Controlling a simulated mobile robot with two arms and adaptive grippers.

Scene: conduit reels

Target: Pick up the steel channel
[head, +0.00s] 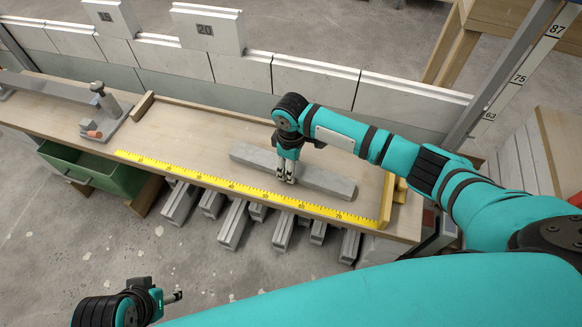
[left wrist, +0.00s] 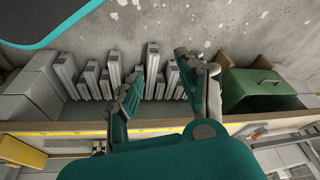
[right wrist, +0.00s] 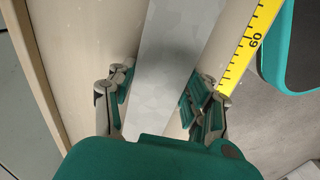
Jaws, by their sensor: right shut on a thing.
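The steel channel (head: 328,182) is a long grey bar lying lengthwise on the wooden bench, behind the yellow measuring tape. My right gripper (head: 287,178) points down at the middle of the channel. In the right wrist view the channel (right wrist: 175,50) runs between the two fingers of that gripper (right wrist: 157,88), which is shut on it. I cannot see clear height between channel and bench. My left gripper (head: 172,297) is off the bench at the lower left of the head view. In the left wrist view its fingers (left wrist: 158,72) are spread with nothing between them.
The yellow tape (head: 215,185) runs along the bench's front edge to a yellow stop (head: 386,200). Several grey channels (head: 233,224) stick out below the bench. A green drawer (head: 95,172) stands open at left. White blocks (head: 245,70) line the back.

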